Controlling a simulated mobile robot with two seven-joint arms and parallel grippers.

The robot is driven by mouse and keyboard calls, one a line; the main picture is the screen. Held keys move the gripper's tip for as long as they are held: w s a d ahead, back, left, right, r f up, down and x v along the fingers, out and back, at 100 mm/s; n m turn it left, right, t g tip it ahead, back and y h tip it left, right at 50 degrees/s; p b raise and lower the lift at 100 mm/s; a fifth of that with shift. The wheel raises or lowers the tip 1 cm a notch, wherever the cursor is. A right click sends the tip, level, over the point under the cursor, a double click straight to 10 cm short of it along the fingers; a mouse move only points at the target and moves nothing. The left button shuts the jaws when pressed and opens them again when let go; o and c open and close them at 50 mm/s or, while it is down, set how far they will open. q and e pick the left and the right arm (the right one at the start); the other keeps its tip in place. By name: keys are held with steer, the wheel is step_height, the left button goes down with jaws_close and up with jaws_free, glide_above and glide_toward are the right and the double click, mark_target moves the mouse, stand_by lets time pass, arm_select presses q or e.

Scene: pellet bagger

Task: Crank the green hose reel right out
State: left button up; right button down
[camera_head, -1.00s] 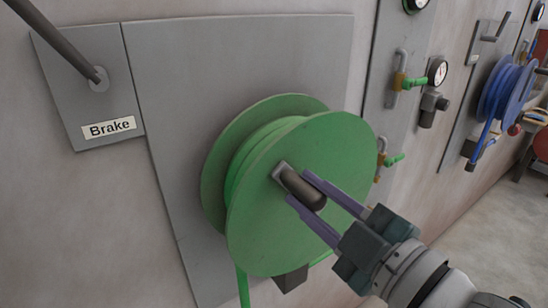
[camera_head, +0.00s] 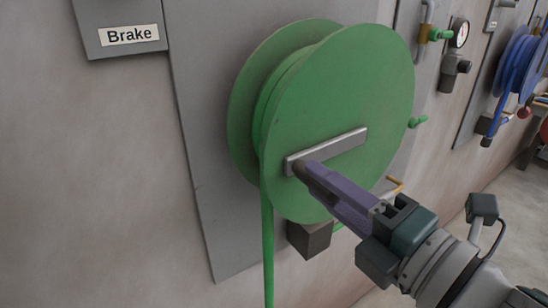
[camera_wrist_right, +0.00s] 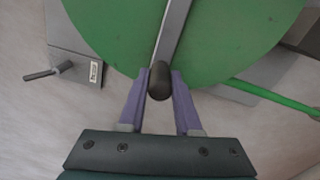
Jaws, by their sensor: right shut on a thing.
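The green hose reel (camera_head: 325,105) is mounted on a grey wall plate, with green hose hanging from its left side. A grey crank arm (camera_head: 335,147) lies across its front disc, running from the middle down to the left. My right gripper (camera_head: 312,175) is shut on the dark crank handle (camera_wrist_right: 160,82) at the arm's outer end. In the right wrist view its purple fingers (camera_wrist_right: 159,90) stand either side of the handle. In the head view the fingers largely hide the handle. My left gripper is not in view.
A plate labelled Brake (camera_head: 130,36) is at the upper left, and its lever (camera_wrist_right: 42,74) shows in the right wrist view. A dark block (camera_head: 310,238) sits below the reel. A gauge (camera_head: 460,33) and a blue reel (camera_head: 518,68) are to the right.

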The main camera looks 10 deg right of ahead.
steer(key=w+d+f+n+b, duration=0.1)
steer(key=d+f+n+b, duration=0.3)
steer(key=f+n+b, duration=0.4)
steer(key=shift+w+f+n+b, duration=0.3)
steer(key=shift+n+b, duration=0.4)
steer(key=shift+b, duration=1)
steer(key=c, duration=0.6)
jaws_free()
steer(key=shift+s, duration=0.1)
steer(key=b+v, duration=0.3)
steer(key=v, duration=0.7)
